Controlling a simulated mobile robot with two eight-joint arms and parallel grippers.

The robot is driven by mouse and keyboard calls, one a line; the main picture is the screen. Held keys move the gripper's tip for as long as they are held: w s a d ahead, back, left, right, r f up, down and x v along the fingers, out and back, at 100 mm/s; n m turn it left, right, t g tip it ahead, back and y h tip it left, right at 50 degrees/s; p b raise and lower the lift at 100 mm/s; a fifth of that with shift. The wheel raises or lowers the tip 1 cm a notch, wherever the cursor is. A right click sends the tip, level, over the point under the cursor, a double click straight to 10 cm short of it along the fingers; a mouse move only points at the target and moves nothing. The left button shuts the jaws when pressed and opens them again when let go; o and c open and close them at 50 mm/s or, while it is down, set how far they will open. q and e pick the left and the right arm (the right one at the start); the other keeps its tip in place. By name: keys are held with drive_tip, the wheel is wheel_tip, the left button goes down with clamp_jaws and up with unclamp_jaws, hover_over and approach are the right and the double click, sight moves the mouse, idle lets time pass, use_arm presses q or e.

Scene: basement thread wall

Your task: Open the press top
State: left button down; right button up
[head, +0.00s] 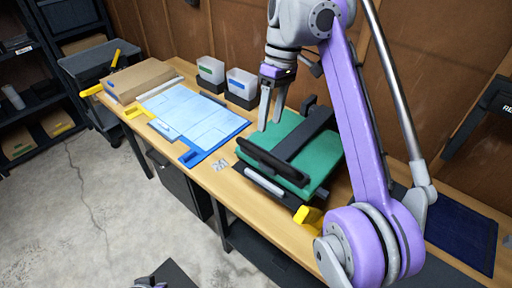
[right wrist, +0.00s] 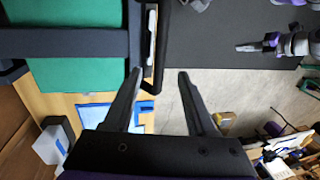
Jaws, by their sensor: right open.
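The press has a flat green top (head: 318,160) crossed by a dark bar, with a black handle (head: 272,160) along its front edge. The top lies level and looks closed. My right gripper (head: 270,125) is open and empty, pointing down above the left part of the press. In the right wrist view, the open fingers (right wrist: 159,74) appear either side of the end of the black handle (right wrist: 162,60); I cannot tell the height gap. The green top (right wrist: 75,75) fills the upper left there. My left gripper (right wrist: 252,47) shows small in that view, its jaw unclear.
The press stands on a long wooden workbench (head: 222,178). To its left lie a blue mat with pale sheets (head: 195,125) and a cardboard box (head: 140,78). Two white bins (head: 242,84) stand behind. A yellow item (head: 308,215) is at the front edge.

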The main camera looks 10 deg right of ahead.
sight(264, 152)
drive_tip(key=f, duration=0.2)
drive_tip(key=f+b, duration=0.1)
drive_tip(key=f, duration=0.2)
drive_tip(key=s+a+f+b, duration=0.1)
drive_tip(key=f, duration=0.1)
drive_tip(key=shift+a+f, duration=0.1)
drive_tip(key=shift+f, duration=0.25)
drive_tip(key=shift+s+a+f+b, duration=0.1)
drive_tip(key=shift+f+b, duration=0.3)
drive_tip(key=shift+f, duration=0.25)
clamp_jaws()
idle(0.4)
